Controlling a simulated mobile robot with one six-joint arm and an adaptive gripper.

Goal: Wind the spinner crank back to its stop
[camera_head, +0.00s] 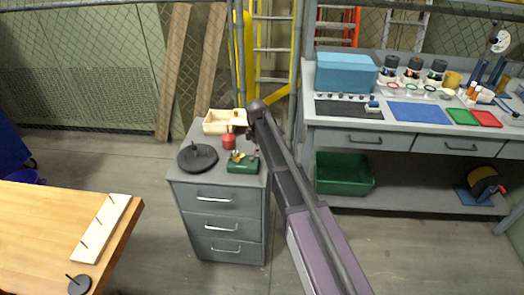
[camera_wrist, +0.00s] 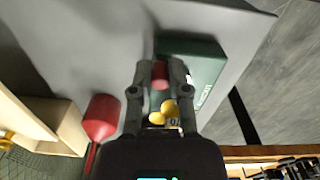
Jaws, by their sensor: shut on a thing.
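The spinner is a dark green box (camera_head: 243,168) with brass parts (camera_head: 237,156) on top, standing on the front right of the grey cabinet top. In the wrist view the green box (camera_wrist: 205,68) lies beyond my fingers, with pale lettering on one side. My gripper (camera_wrist: 160,72) is shut on a small red knob (camera_wrist: 160,76), which looks like the crank's handle. Round brass pieces (camera_wrist: 168,108) show between the fingers, near the palm. The crank arm and its stop are hidden or too small to make out. In the head view my gripper (camera_head: 254,152) is just above the box.
A red object (camera_wrist: 102,117) stands close left of my gripper in the wrist view. A pale wooden tray (camera_head: 216,128) is behind it on the cabinet. A dark round disc (camera_head: 197,158) lies to the left. A workbench (camera_head: 345,125) with many items stands to the right.

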